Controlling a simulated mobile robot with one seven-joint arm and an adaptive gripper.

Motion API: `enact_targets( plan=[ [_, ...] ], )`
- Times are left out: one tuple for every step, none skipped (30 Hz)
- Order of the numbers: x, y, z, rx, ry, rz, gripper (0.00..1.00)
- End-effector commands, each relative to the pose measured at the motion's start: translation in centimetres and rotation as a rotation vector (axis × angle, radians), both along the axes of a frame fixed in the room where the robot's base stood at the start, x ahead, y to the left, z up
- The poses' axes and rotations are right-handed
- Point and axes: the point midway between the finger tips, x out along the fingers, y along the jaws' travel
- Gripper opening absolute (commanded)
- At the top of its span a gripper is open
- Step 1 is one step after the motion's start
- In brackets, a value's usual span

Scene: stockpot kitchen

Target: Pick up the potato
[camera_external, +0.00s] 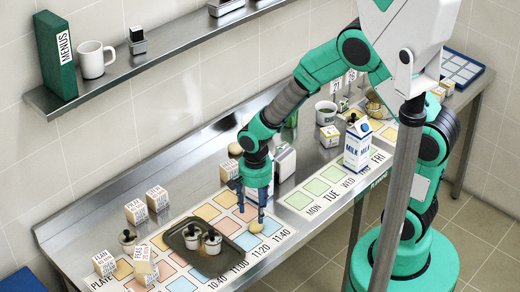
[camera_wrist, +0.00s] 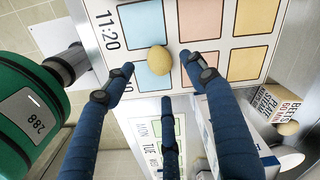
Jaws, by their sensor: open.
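The potato (camera_wrist: 159,61), small, tan and oval, lies on the printed mat (camera_wrist: 215,20) at the edge of a pale blue square near the 11:20 label. In the external view the potato (camera_external: 256,228) lies below my gripper (camera_external: 251,212), near the counter's front edge. In the wrist view the blue fingers of my gripper (camera_wrist: 158,76) are spread around the potato, one on each side and a third below it in the picture. The gripper is open and holds nothing. I cannot tell whether a finger touches the potato.
A dark tray (camera_external: 205,265) with small metal pots stands left of the gripper. Several labelled boxes (camera_external: 157,198) stand further left. A milk carton (camera_external: 357,145) stands to the right. A shelf (camera_external: 150,52) runs along the wall. The mat right around the potato is clear.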

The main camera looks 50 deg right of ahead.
Motion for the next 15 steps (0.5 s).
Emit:
enact_targets(
  plan=[
    [-0.03, -0.01, -0.68, 0.000, 0.001, 0.000, 0.56],
    [-0.02, 0.00, -0.91, -0.001, 0.001, 0.000, 0.56],
    [-0.01, -0.01, -1.15, 0.000, 0.000, 0.000, 0.56],
    [0.00, 0.00, -1.28, 0.000, 0.000, 0.000, 0.56],
    [0.01, 0.01, -1.37, 0.000, 0.000, 0.000, 0.56],
    [0.01, 0.00, -1.44, 0.000, 0.000, 0.000, 0.56],
    [0.02, 0.00, -1.47, 0.000, 0.000, 0.000, 0.56],
    [0.02, 0.00, -1.48, 0.001, -0.001, 0.000, 0.56],
    [0.02, 0.00, -1.47, 0.001, -0.001, 0.000, 0.56],
    [0.02, 0.00, -1.47, 0.001, -0.001, 0.000, 0.56],
    [0.02, 0.00, -1.46, 0.001, -0.001, 0.000, 0.56],
    [0.02, 0.00, -1.46, 0.001, -0.001, 0.000, 0.56],
    [0.01, 0.00, -1.46, 0.001, -0.001, 0.000, 0.56],
    [0.01, 0.00, -1.46, 0.001, -0.001, 0.000, 0.56],
    [0.01, 0.01, -1.47, 0.000, 0.000, 0.000, 0.56]
  ],
)
